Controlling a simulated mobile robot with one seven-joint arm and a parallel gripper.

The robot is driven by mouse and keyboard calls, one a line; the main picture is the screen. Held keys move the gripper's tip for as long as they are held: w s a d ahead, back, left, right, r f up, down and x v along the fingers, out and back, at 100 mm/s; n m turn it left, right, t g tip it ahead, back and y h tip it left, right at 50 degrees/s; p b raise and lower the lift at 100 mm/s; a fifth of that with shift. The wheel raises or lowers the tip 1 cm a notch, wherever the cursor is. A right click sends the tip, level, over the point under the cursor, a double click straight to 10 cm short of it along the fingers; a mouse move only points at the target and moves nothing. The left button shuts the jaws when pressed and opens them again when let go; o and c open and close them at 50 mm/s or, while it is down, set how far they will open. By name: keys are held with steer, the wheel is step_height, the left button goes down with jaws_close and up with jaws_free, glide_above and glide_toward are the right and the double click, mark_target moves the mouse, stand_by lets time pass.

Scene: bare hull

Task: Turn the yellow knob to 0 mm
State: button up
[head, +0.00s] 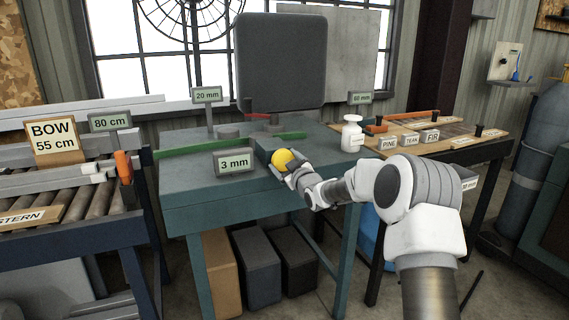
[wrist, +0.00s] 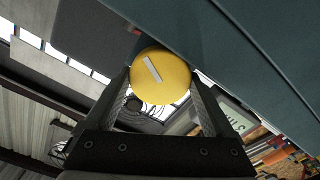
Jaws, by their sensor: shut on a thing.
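The yellow knob (head: 283,159) is on the front of a dark box on the teal machine table (head: 215,180). In the wrist view the round knob face (wrist: 160,76) carries a white bar mark that runs tilted, from upper left to lower right. My gripper (head: 289,168) is at the knob, and in the wrist view its two fingers (wrist: 160,88) stand on either side of it, shut on it. A sign (head: 234,162) left of the knob reads 3 mm. The far side of the knob is hidden.
Signs reading 20 mm (head: 206,96) and 80 mm (head: 360,98) stand farther back on the table. A white bottle (head: 352,137) stands right of the knob. A green bar (head: 195,147) lies across the table. A roller bench (head: 75,200) stands at the left.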

steer(key=o, duration=1.1)
steer(key=p+v, duration=0.2)
steer(key=v, duration=1.5)
steer(key=shift+s+p, duration=0.2)
steer(key=shift+p, duration=0.1)
